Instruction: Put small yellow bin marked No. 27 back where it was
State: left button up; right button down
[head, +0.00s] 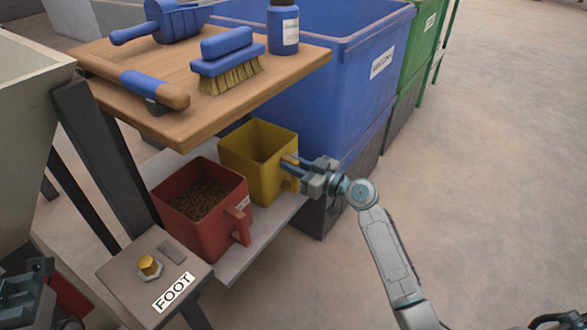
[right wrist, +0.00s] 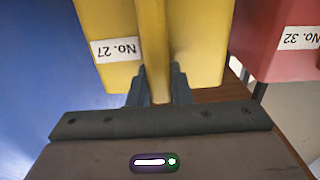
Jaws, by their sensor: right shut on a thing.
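The small yellow bin (head: 235,165) is beside the red bin at the lower shelf, under the wooden top. It looks upright; I cannot tell if its base touches the shelf. In the right wrist view its label (right wrist: 117,49) reads No. 27, upside down. My right gripper (head: 291,168) is shut on the bin's upright handle (right wrist: 152,45), with one finger on each side. I see no contents in the visible part of the bin. A dark part at the lower left edge looks like my left gripper (head: 38,272); its jaws are unclear.
The red bin (head: 232,200), marked No. 32 in the right wrist view (right wrist: 270,40), holds brown pellets. A large blue bin (head: 345,95) stands behind. The wooden top (head: 180,85) overhangs the shelf (head: 238,262). A FOOT-marked box (head: 135,290) is in front. Floor at right is clear.

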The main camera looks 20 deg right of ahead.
jog(key=shift+s, duration=0.1)
jog(key=c, duration=1.3)
grip_release()
jog(key=shift+f, duration=0.1)
